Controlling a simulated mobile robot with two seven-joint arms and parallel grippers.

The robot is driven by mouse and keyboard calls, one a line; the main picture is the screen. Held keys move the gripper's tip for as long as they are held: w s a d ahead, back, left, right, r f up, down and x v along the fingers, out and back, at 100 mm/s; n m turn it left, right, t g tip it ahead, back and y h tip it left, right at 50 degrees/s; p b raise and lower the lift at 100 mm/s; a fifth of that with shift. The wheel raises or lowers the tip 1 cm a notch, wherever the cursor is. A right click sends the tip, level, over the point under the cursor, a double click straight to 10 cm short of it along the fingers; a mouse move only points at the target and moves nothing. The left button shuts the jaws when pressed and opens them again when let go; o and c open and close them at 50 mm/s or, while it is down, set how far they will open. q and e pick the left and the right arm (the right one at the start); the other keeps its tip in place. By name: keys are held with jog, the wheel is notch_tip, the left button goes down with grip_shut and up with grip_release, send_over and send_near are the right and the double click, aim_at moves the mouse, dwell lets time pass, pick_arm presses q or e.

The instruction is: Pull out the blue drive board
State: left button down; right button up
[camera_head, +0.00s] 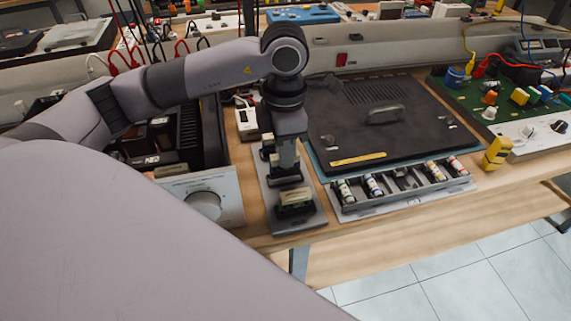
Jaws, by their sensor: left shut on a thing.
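My left gripper (287,150) points down over a narrow grey stand (301,223) at the front of the bench. It is shut on a blue-grey upright piece, which looks like the blue drive board; fingers and wrist hide most of it, so its outline is unclear. The lower end is at a black socket (285,180) on the stand; I cannot tell whether it is seated or clear. A second black socket with a cream part (295,200) sits nearer the front edge. My right gripper is not in view.
An open hi-fi unit with a large knob (205,205) lies left of the stand. Right of it are a black cover panel (370,118) and a tray of small cylinders (400,201). A green board (470,92) and a yellow device (497,153) stand farther right.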

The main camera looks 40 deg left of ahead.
pick_arm(q)
jog(key=shift+r+p, duration=1.8)
jog(key=shift+r, duration=1.2)
